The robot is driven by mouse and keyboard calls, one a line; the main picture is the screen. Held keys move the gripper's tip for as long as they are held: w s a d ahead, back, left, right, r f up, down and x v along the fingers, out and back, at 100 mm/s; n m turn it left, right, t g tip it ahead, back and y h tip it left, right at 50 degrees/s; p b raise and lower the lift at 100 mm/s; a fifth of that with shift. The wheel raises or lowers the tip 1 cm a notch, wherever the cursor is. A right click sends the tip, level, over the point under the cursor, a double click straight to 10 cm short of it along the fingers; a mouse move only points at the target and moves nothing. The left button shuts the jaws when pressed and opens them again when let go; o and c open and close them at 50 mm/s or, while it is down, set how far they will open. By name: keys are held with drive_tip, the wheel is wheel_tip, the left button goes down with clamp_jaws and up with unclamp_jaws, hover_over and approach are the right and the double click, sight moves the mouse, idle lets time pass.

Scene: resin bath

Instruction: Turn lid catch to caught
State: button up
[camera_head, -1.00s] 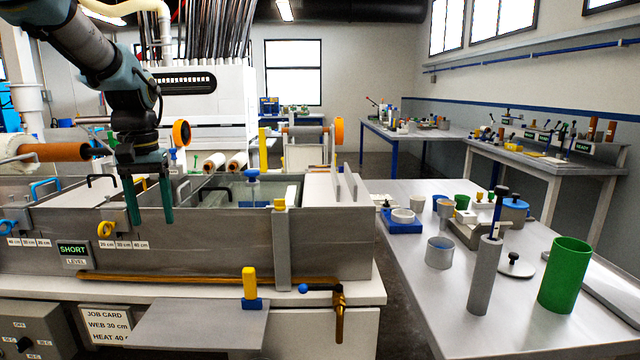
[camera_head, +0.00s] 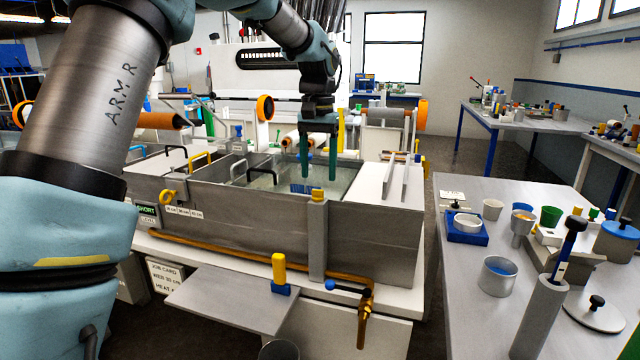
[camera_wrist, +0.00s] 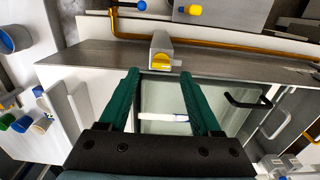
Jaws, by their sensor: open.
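A yellow-topped piece (camera_head: 318,194) sits on a grey upright bracket at the front wall of the metal bath (camera_head: 250,215); I take it for the lid catch. In the wrist view its yellow part (camera_wrist: 161,61) lies just beyond my fingertips, centred between them, with its grey body behind. My gripper (camera_head: 318,178) points down with two green fingers, behind the bracket and over the bath's right part. In the wrist view my gripper (camera_wrist: 159,74) is open, with nothing held between the fingers. I cannot tell whether the catch is caught.
A blue item (camera_head: 304,188) shows in the bath by the fingers. Black handles (camera_head: 238,172) stand to the left. A brass pipe with a valve (camera_head: 365,315) and a yellow handle (camera_head: 279,268) sit below the front wall. A crowded grey table (camera_head: 465,270) stands at right.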

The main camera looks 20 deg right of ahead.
sight(318, 190)
drive_tip(key=shift+f+p, duration=0.35)
drive_tip(key=shift+f, duration=2)
clamp_jaws()
